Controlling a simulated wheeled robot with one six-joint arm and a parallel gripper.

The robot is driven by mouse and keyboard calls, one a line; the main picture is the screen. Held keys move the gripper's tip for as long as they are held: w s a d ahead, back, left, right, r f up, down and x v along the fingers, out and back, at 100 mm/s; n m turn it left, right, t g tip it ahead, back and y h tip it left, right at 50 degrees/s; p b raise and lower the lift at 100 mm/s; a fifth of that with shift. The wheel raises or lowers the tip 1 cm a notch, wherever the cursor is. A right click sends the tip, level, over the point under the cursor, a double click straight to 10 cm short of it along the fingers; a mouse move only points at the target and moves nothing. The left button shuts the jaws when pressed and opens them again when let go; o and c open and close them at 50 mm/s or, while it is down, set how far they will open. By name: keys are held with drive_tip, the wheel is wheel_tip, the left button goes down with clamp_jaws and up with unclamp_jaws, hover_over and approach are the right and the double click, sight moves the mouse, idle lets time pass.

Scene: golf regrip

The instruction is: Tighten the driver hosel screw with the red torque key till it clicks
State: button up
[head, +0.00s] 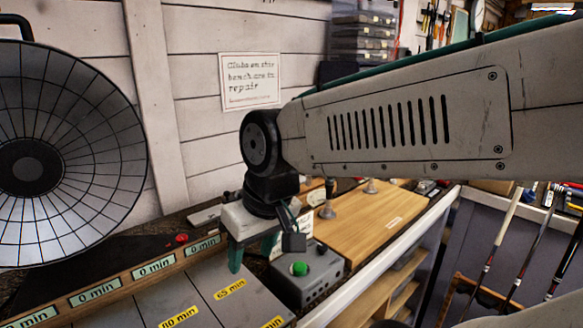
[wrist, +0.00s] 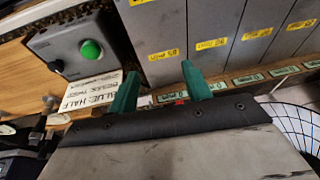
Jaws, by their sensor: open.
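My gripper (head: 254,254) hangs above the bench near a grey box with a green button. In the wrist view its two green fingers (wrist: 160,74) are spread apart with nothing between them. I cannot make out the red torque key or the driver's hosel screw in either view. A small red spot (head: 181,238) shows on the dark back of the bench, too small to identify. Several club shafts (head: 499,238) stand at the right, with their heads out of view.
The green-button box (head: 305,272) stands beside a wooden board (head: 372,226) with metal fittings. Grey bins (head: 198,295) with yellow labels line the front left. A card (wrist: 92,98) reading "BLUE: HALF" lies near the box.

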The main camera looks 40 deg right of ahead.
drive_tip(key=w+d+m+t+h, duration=0.25)
drive_tip(key=w+d, duration=0.35)
drive_tip(key=w, duration=0.4)
drive_tip(key=w+d+m+t+h, duration=0.15)
drive_tip(key=w+d+t, duration=0.35)
drive_tip(key=w, duration=0.5)
drive_tip(key=w+d+f+m+h, duration=0.1)
drive_tip(key=d+h, duration=0.1)
drive_tip(key=d, duration=0.5)
drive_tip(key=w+d+f+m+h, duration=0.1)
drive_tip(key=w+d+m+h, duration=0.1)
drive_tip(key=d, duration=0.5)
drive_tip(key=w+d+f+m+g+h, duration=0.1)
drive_tip(key=w+d+m+h, duration=0.1)
drive_tip(key=d, duration=0.6)
drive_tip(key=shift+w+h, duration=0.1)
drive_tip(key=shift+h, duration=0.7)
drive_tip(key=shift+w+d+f, duration=0.2)
drive_tip(key=shift+w+d, duration=0.15)
clamp_jaws()
